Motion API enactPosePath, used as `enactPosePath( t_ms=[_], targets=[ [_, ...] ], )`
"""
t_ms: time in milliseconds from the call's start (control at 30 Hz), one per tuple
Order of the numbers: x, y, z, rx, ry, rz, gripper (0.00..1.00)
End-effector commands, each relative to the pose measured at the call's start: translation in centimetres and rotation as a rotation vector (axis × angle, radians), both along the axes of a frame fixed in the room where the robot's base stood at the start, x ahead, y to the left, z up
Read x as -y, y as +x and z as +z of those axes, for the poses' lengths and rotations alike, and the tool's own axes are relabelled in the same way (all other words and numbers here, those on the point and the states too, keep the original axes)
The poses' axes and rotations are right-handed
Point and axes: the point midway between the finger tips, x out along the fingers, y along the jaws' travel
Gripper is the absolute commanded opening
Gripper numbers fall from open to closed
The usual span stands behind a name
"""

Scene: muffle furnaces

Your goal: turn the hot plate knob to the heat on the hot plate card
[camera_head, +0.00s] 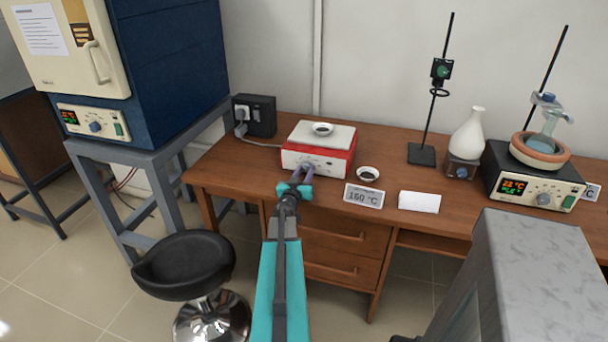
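The hot plate (322,139), red with a pale top, stands on the wooden desk. A small dish (322,129) sits on its top. Its front panel (318,164) faces me; the knob is largely hidden behind my gripper. My gripper (305,172) is at the left part of that front panel, its fingers pointing at it. I cannot tell whether the fingers are closed around the knob or only close to it. The hot plate card (363,196) stands at the desk's front edge and reads 160 °C.
A small dish (368,173) and a blank white card (419,202) are right of the hot plate. A stand (422,154), a white flask (467,135) and a heating unit (533,187) are further right. A black stool (184,264) and a blue furnace (170,60) are left. A grey cabinet (545,270) is front right.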

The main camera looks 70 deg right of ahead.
Motion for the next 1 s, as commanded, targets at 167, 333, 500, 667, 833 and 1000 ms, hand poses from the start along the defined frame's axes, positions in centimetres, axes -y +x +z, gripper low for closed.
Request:
enactPosePath(
  t_ms=[167, 333, 500, 667, 833, 1000],
  targets=[
    [0.01, -0.12, -0.05, 0.019, 0.000, -0.002, 0.07],
    [0.00, -0.17, -0.16, 0.099, 0.004, -0.003, 0.07],
    [0.01, -0.21, -0.14, 0.209, 0.011, -0.003, 0.07],
    [0.03, -0.24, -0.05, 0.272, 0.014, -0.003, 0.07],
    [0.04, -0.26, 0.01, 0.282, 0.015, -0.004, 0.07],
    [0.05, -0.29, 0.02, 0.281, 0.015, -0.004, 0.31]
  ],
)
